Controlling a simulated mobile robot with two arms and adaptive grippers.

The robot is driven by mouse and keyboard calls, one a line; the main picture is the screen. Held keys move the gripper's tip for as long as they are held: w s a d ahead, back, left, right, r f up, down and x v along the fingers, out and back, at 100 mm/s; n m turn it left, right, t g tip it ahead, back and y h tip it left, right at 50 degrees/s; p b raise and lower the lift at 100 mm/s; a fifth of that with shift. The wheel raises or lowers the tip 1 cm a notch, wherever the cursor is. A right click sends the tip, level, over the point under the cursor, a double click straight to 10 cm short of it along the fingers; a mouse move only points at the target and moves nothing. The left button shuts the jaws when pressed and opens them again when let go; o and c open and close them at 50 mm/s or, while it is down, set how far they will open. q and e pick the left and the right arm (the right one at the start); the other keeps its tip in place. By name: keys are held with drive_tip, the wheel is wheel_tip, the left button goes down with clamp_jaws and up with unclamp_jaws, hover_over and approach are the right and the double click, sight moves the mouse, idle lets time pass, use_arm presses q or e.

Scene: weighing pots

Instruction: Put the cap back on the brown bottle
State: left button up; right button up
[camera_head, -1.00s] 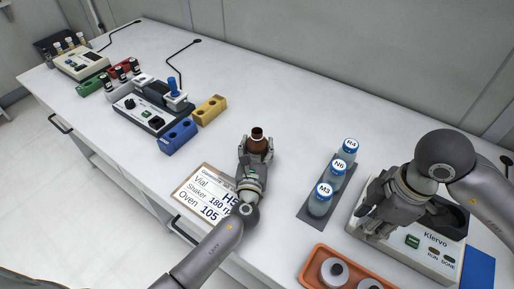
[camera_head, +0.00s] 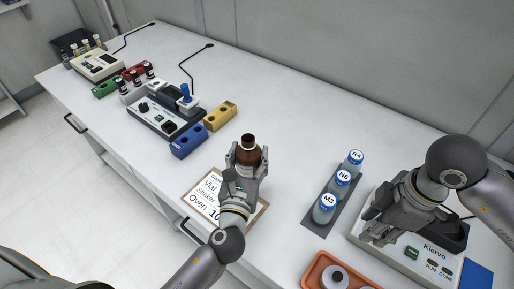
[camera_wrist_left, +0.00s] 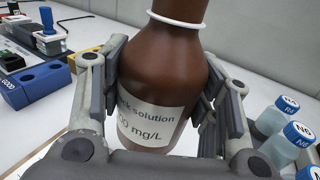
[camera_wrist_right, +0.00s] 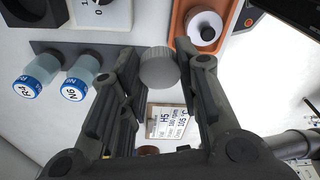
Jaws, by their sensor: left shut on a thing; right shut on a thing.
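The brown bottle (camera_head: 248,141) is upright with an open neck and a white ring around it. My left gripper (camera_head: 246,160) is shut around its body, above the bench near the clipboard. In the left wrist view the bottle (camera_wrist_left: 160,75) shows its white label between both fingers. My right gripper (camera_head: 383,226) is over the front of the Klervo device. In the right wrist view it is shut on a pale grey ridged cap (camera_wrist_right: 158,68), held at the fingertips. The cap is hidden in the head view. The bottle and cap are well apart.
A grey rack (camera_head: 317,224) with three blue-capped vials stands between the grippers. An orange tray (camera_head: 314,272) is at the front. The Klervo device (camera_head: 432,247) is at right. The clipboard (camera_head: 257,214) lies by my left arm. The bench behind the bottle is clear.

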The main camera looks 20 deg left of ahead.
sight(243, 164)
use_arm(q)
drive_tip(key=shift+s+a+r, duration=0.1)
drive_tip(key=shift+s+r, duration=0.25)
drive_tip(key=shift+s, duration=0.35)
drive_tip(key=shift+s+a+r, duration=0.1)
drive_tip(key=shift+s+r, duration=0.25)
drive_tip(key=shift+s, duration=0.35)
drive_tip(key=o, duration=0.6)
drive_tip(key=c, duration=0.8)
drive_tip(key=shift+c, duration=0.2)
